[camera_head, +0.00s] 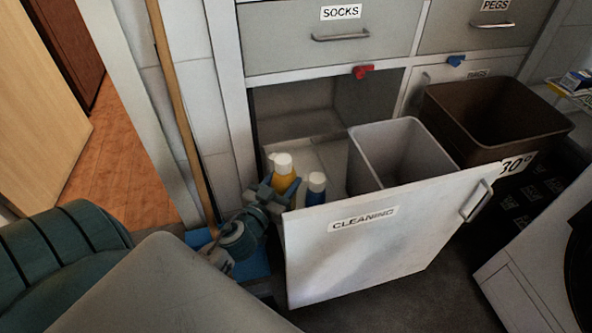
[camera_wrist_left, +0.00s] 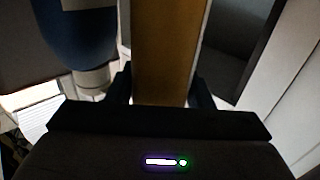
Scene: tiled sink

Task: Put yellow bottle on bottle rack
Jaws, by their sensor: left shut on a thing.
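The yellow bottle (camera_head: 284,179) with a white cap stands roughly upright just behind the open white CLEANING front, at its left end. My left gripper (camera_head: 276,190) is shut on it. In the left wrist view, the bottle's yellow body (camera_wrist_left: 165,50) fills the space between the two dark fingers (camera_wrist_left: 162,90). A blue bottle (camera_head: 316,191) with a white cap stands close to the right of the yellow one; it also shows in the left wrist view (camera_wrist_left: 75,35). I cannot make out a bottle rack for certain. The lower parts of both bottles are hidden behind the front. My right gripper is out of view.
The CLEANING front (camera_head: 385,225) is pulled out, with a grey bin (camera_head: 388,150) behind it. A brown bin (camera_head: 495,115) stands to the right. A wooden pole (camera_head: 180,115) leans at the left. Labelled drawers (camera_head: 322,48) are shut above the opening.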

